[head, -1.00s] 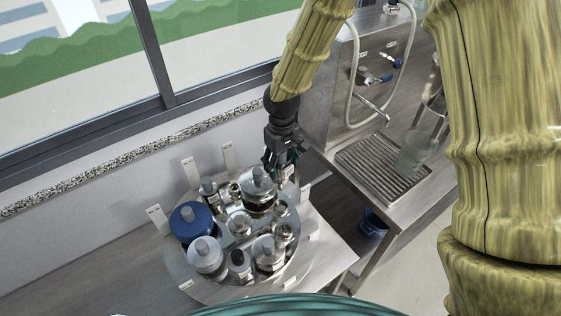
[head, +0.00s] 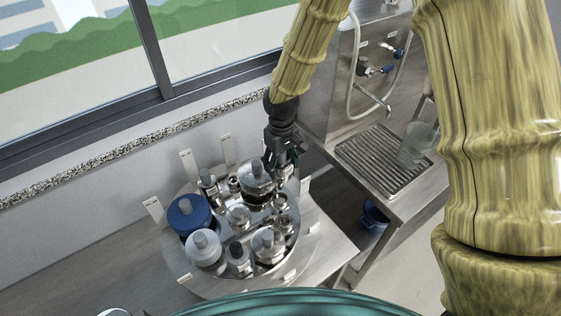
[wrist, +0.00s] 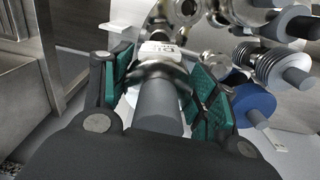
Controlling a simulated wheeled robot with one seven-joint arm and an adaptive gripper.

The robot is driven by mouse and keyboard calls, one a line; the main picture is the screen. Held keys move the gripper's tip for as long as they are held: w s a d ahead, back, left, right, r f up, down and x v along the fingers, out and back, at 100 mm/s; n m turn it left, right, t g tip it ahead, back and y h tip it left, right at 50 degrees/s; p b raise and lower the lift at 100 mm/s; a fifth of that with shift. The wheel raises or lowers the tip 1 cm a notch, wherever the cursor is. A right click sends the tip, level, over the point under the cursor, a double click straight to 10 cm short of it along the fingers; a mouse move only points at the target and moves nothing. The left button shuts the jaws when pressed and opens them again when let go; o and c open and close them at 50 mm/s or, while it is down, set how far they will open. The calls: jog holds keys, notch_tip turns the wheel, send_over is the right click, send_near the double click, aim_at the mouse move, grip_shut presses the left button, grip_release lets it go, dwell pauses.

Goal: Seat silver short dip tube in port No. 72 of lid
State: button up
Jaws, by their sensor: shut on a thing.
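My gripper (head: 284,160) is at the back right of the round steel lid (head: 308,243), close beside the large silver fitting with a grey knob (head: 256,182). In the wrist view its teal-padded fingers (wrist: 165,72) are closed around a silver collar. The held piece, which I take as the silver short dip tube (wrist: 158,105), has a grey cylindrical top and a white label with dark print at the collar. Its lower end is hidden. I cannot tell whether it touches the lid. I cannot read No. 72 on any port.
The lid is crowded with a blue-capped fitting (head: 188,214), a white-capped one (head: 203,250) and several silver ones. White tags stand around the rim. A ribbed drain tray (head: 378,165) with a clear beaker (head: 415,146) lies to the right. A window and wall are behind.

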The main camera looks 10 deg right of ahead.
aim_at(281, 185)
jog(key=shift+f+b, duration=2.6)
jog(key=shift+f, duration=2.9)
jog(key=shift+f+b, duration=0.8)
jog(key=shift+f, duration=0.7)
jog(key=o, duration=1.2)
notch_tip(281, 185, up, 12)
jog(key=shift+r, duration=0.1)
